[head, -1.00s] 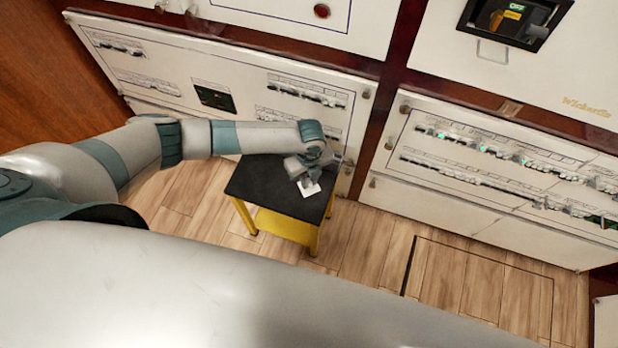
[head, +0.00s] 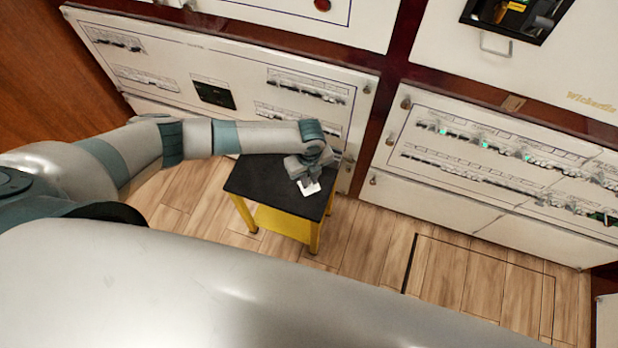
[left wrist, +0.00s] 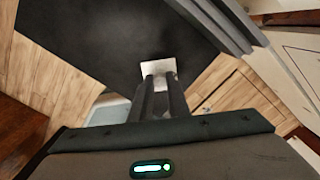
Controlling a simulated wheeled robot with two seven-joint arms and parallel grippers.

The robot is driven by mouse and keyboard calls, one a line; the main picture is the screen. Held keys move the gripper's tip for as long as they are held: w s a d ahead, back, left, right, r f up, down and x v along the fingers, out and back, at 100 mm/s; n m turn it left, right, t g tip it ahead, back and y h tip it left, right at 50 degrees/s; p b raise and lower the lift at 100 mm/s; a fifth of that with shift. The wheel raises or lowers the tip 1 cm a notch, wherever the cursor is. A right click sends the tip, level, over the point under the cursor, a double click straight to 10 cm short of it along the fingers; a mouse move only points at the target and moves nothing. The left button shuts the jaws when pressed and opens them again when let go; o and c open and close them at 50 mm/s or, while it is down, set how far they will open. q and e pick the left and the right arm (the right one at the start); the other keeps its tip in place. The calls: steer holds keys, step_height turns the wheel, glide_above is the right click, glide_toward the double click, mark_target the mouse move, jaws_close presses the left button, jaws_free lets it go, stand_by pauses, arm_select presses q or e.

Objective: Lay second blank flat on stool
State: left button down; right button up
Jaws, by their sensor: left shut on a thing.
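The stool (head: 262,180) has a flat black top and yellow legs, and stands on the wooden floor below the left panel. My left gripper (head: 309,180) is over the right part of the stool top, pointing down. It is shut on a small white blank (head: 311,189). In the left wrist view the blank (left wrist: 157,68) shows at the tips of the two dark fingers, over the black top (left wrist: 95,40). I cannot tell whether the blank touches the top. No other blank can be made out on the stool. My right gripper is not in view.
A white breaker panel (head: 150,60) stands behind the stool, close to my left wrist. Another breaker panel (head: 500,165) with green lights is to the right. The floor (head: 380,245) right of the stool is clear.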

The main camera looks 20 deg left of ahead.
arm_select(q)
steer(key=shift+a+f+b, duration=0.15)
steer(key=shift+f+b, duration=0.55)
steer(key=shift+f, duration=0.2)
